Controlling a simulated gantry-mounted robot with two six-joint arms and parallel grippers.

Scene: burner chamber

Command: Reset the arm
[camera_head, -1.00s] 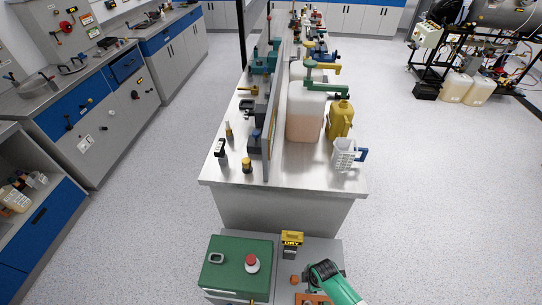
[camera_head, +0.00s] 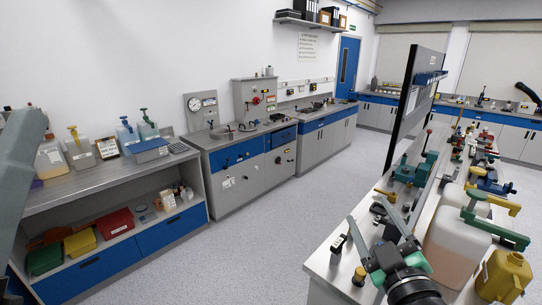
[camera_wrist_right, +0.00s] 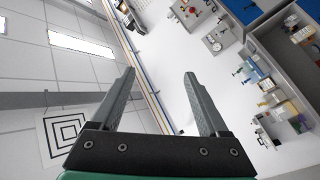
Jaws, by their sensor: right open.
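My right gripper (camera_head: 368,212) is at the lower right of the head view, in front of the near end of the metal bench (camera_head: 322,262). Its two dark fingers point up and away and stand well apart, with nothing between them. In the right wrist view the same gripper (camera_wrist_right: 159,74) is open and empty. It faces the wall and ceiling, with the lab counters tilted in the picture. A grey arm link of mine crosses the left edge of the head view. My left gripper does not show.
The bench carries a large jug (camera_head: 454,243), a yellow can (camera_head: 503,274) and a tall dark panel (camera_head: 416,88). Shelves with several bins (camera_head: 80,243) stand at left, beside grey counters with blue fronts (camera_head: 232,155). The floor (camera_head: 250,245) between is clear.

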